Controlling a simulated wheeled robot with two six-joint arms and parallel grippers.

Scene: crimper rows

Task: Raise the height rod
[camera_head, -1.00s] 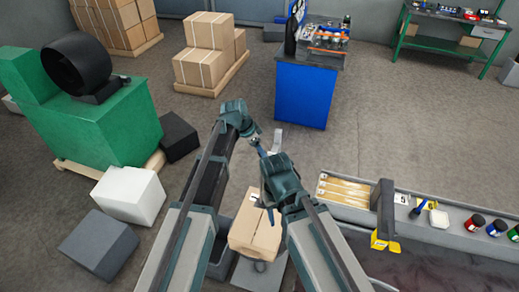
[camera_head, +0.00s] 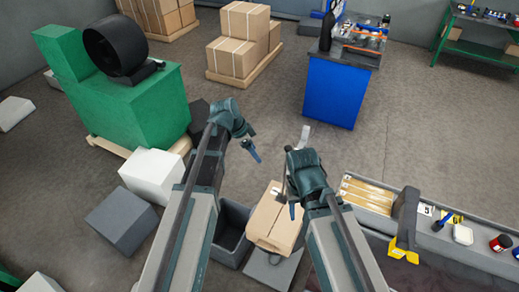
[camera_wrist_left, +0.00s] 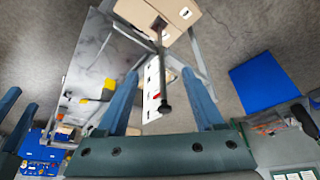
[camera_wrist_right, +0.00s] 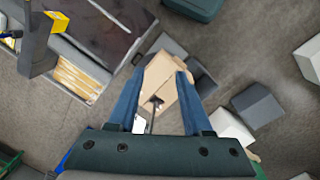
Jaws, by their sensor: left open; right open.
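A thin dark rod with a round black knob (camera_wrist_left: 166,107) shows between my left fingers in the left wrist view; I take it as the height rod. It runs from a dark hole in a brown carton (camera_head: 272,220). The rod also shows between my right fingers in the right wrist view (camera_wrist_right: 151,122). My left gripper (camera_head: 254,153) is open, up and to the left of the carton. My right gripper (camera_head: 292,210) is open, over the carton's right part. In both wrist views the fingers are apart, and I cannot tell whether either touches the rod.
A dark open bin (camera_head: 232,232) stands left of the carton. A grey bench (camera_head: 470,255) with boxes and small jars lies to the right. A green machine (camera_head: 150,105), a white block (camera_head: 152,176) and a grey block (camera_head: 122,220) stand left.

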